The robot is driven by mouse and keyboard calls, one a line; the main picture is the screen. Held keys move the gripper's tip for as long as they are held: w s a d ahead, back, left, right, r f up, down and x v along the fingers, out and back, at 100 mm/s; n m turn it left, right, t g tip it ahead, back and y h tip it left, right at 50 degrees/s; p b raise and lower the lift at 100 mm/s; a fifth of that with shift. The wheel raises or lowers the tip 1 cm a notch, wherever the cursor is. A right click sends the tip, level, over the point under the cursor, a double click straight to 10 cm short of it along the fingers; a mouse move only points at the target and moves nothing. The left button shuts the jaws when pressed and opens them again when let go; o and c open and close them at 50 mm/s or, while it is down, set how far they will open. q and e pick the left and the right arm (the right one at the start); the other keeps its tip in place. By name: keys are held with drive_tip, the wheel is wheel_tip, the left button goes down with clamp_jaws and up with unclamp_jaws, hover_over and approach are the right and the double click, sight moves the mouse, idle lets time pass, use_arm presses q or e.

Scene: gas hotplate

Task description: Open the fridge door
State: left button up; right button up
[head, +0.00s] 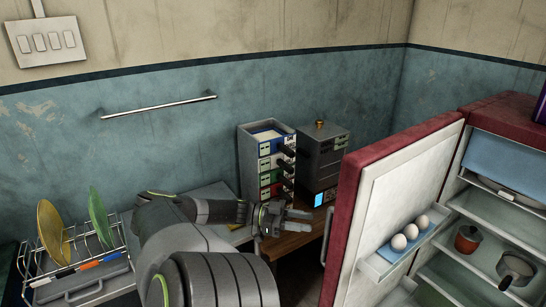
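The red fridge door (350,210) stands wide open, its white inner side facing right, with a shelf holding several eggs (405,236). A dark handle (328,235) shows on the door's outer left side. The fridge body (515,110) is at the right, its shelves exposed. My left gripper (303,221) is left of the handle and apart from it, pointing right; its two fingers are spread with nothing between them. My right gripper is not in view.
A drawer organiser (265,165) and a grey device (322,158) stand on a wooden surface (285,246) behind my gripper. A dish rack (80,272) with plates is at the left. Pots (513,268) sit inside the fridge.

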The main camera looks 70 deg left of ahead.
use_arm(q)
drive_tip(key=b+v, duration=0.1)
drive_tip(key=v, duration=0.9)
drive_tip(key=shift+b, duration=0.35)
drive_tip(key=shift+w+f, duration=0.1)
